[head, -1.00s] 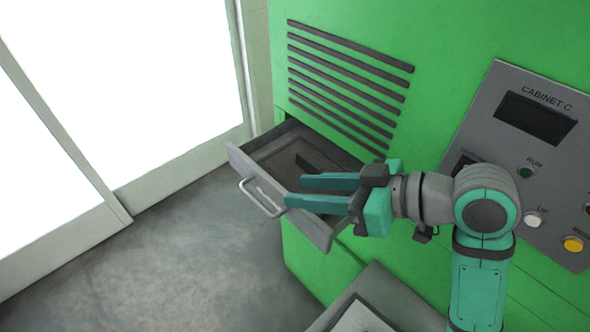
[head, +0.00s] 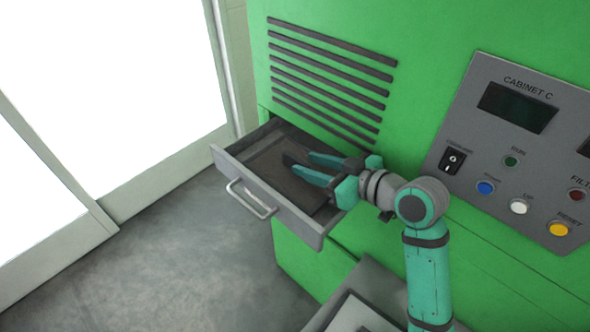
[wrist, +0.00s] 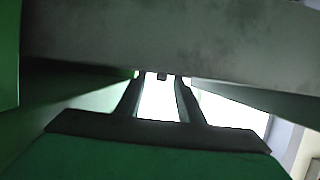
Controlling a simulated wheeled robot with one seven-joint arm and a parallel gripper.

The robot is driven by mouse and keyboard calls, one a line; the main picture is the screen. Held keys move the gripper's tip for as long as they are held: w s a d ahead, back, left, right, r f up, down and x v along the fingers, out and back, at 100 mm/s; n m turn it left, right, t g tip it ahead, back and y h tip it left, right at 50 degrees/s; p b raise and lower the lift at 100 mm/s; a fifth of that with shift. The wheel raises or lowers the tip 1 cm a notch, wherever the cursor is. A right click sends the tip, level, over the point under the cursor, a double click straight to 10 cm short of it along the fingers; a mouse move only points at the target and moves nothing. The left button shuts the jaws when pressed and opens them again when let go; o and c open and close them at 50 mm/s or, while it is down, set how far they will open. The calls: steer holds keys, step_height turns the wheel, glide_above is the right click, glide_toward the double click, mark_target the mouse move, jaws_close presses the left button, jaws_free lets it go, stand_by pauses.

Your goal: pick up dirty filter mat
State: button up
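The dirty filter mat (head: 267,160) appears to be the flat dark brown sheet lying in the pulled-out grey drawer (head: 228,164) of the green cabinet. My gripper (head: 299,159) reaches in from the right, with its fingers over or inside the drawer. Its two teal fingers are apart with nothing visible between them. They cover part of the mat, and I cannot tell whether they touch it. In the wrist view a mottled grey surface (wrist: 170,40) fills the top, close to the camera; I cannot tell what it is.
The drawer's front has a bar handle (head: 252,198). Vent slots (head: 325,80) lie above it. A control panel (head: 515,150) with buttons is at the right. A grey box-like surface (head: 362,285) stands low in front. The floor (head: 190,260) at left is clear.

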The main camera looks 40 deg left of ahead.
mark_target(302, 162)
steer(key=shift+x, duration=2.55)
steer(key=shift+s+r, duration=0.1)
steer(key=shift+r, duration=0.05)
jaws_close()
